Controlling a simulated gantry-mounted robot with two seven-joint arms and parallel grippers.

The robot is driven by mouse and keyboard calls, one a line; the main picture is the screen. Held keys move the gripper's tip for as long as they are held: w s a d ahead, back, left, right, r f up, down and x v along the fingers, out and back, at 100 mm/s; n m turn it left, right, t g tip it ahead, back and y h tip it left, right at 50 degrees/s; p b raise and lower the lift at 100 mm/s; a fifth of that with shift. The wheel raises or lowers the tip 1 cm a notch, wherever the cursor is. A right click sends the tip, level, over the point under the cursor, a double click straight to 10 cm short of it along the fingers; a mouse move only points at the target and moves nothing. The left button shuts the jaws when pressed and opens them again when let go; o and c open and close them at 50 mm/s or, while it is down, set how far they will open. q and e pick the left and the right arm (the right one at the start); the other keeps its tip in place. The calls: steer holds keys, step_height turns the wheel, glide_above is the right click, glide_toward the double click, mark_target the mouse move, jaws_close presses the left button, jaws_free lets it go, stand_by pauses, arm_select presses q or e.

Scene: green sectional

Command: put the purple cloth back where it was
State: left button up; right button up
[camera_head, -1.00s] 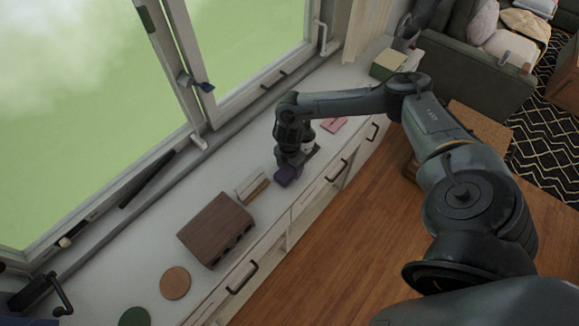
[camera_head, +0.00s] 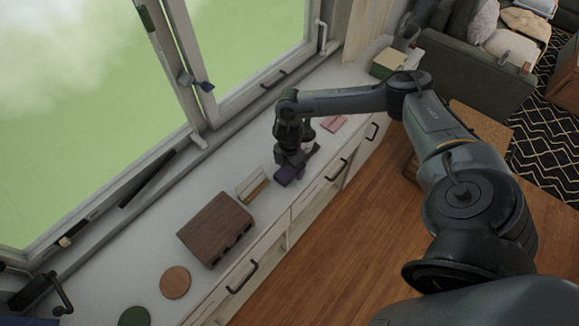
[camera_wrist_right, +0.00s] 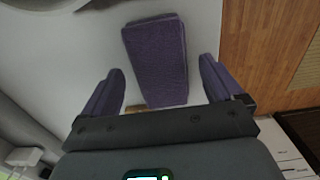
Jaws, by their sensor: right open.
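The purple cloth (camera_head: 285,176) lies as a folded rectangle on the white counter, near its front edge. In the right wrist view the cloth (camera_wrist_right: 155,55) lies flat, its near end reaching between my fingers. My right gripper (camera_head: 289,166) is over the cloth and partly hides it in the head view. In the wrist view my right gripper (camera_wrist_right: 160,70) is open, with gaps between the cloth and both fingers. Its height above the counter is hard to tell. My left gripper is not in view.
A small white holder with a wooden strip (camera_head: 258,189) and a brown wooden box (camera_head: 216,230) stand left of the cloth. A pink item (camera_head: 333,123) lies behind the gripper. Round wooden (camera_head: 175,282) and green (camera_head: 135,316) discs lie lower left. The window runs along the back.

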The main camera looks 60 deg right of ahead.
mark_target(289, 168)
step_height(289, 168, up, 11)
steer(key=shift+r+p, duration=0.15)
steer(key=shift+p, duration=0.25)
stand_by(0.4)
